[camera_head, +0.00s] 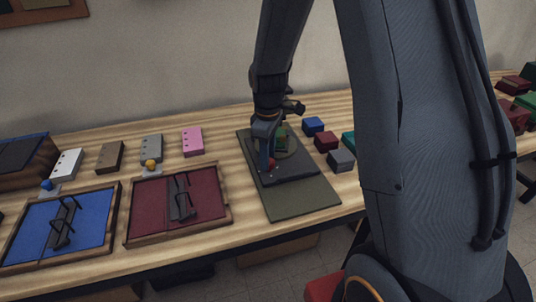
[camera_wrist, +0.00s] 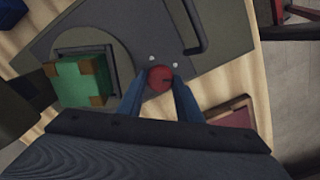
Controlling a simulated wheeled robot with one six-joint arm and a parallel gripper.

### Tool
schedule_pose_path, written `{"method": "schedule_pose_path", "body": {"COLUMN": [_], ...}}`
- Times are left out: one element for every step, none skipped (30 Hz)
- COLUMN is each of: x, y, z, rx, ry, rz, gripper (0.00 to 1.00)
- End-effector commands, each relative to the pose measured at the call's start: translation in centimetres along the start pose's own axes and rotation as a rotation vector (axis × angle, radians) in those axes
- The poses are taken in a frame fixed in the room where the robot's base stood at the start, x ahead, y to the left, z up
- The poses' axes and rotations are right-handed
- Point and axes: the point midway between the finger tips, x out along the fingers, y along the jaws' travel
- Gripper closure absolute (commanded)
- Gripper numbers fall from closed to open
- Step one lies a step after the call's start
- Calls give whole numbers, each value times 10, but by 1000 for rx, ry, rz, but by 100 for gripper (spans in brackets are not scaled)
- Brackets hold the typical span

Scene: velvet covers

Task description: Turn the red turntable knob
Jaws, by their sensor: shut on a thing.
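The red knob (camera_wrist: 160,78) sits on a dark grey turntable base (camera_wrist: 215,22). My gripper (camera_wrist: 161,82) has its two blue fingers on either side of the knob and is shut on it. A green block with brown corners (camera_wrist: 82,80) stands on the round turntable plate (camera_wrist: 122,60), left of the knob in the wrist view. My arm partly hides the plate in the head view.
Small blue (camera_head: 313,125), red (camera_head: 326,140) and grey (camera_head: 341,159) boxes stand right of the turntable. A maroon framed tray (camera_head: 150,215) and a blue one (camera_head: 85,240) lie left.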

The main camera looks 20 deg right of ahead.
Motion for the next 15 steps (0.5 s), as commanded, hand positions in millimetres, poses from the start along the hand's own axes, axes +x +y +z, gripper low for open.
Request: {"method": "schedule_pose_path", "body": {"x": [-2,-2,-2,-2,-2,-2,-2,-1,-1,-1,-1,-1,-1,-1,-1], "y": [0,0,0,0,0,0,0,0,0,0,0,0,1,1,1], "z": [0,0,0,0,0,0,0,0,0,0,0,0,1,0,0], "rx": [44,73,111,139,168,206,234,263,301,329,358,396,424,453,490], "ry": [0,0,0,0,0,0,0,0,0,0,-1,0,0,0,0], "rz": [0,1,1,1,1,0,0,0,0,0,0,0,0,0,0], "gripper": [90,90,90,90,90,90,90,90,90,90,90,90,90,90,90]}}
